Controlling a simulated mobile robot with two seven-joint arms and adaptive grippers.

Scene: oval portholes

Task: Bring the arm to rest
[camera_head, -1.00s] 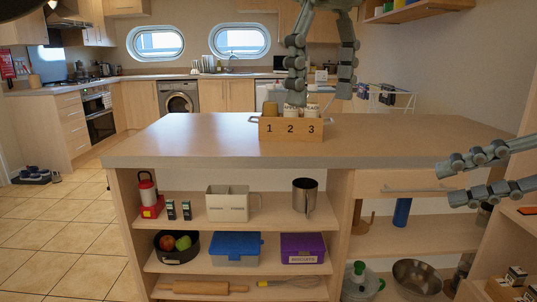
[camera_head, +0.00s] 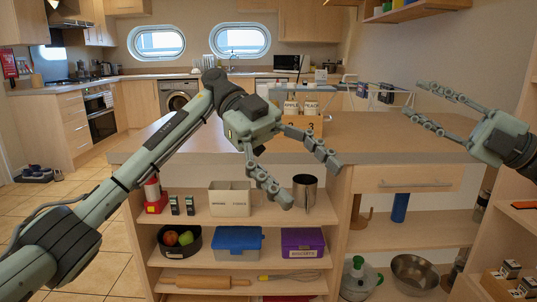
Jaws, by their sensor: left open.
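My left arm comes in from the left, and my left gripper (camera_head: 310,185) is open and empty in front of the island's upper shelf. Its fingers point down and to the right, apart from each other. My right gripper (camera_head: 414,99) is open and empty above the right of the counter, its fingers pointing left. The wooden numbered box (camera_head: 316,124) stands on the island counter, partly hidden behind my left gripper. Labelled jars (camera_head: 310,106) stand in it.
The island counter (camera_head: 400,133) is mostly clear.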

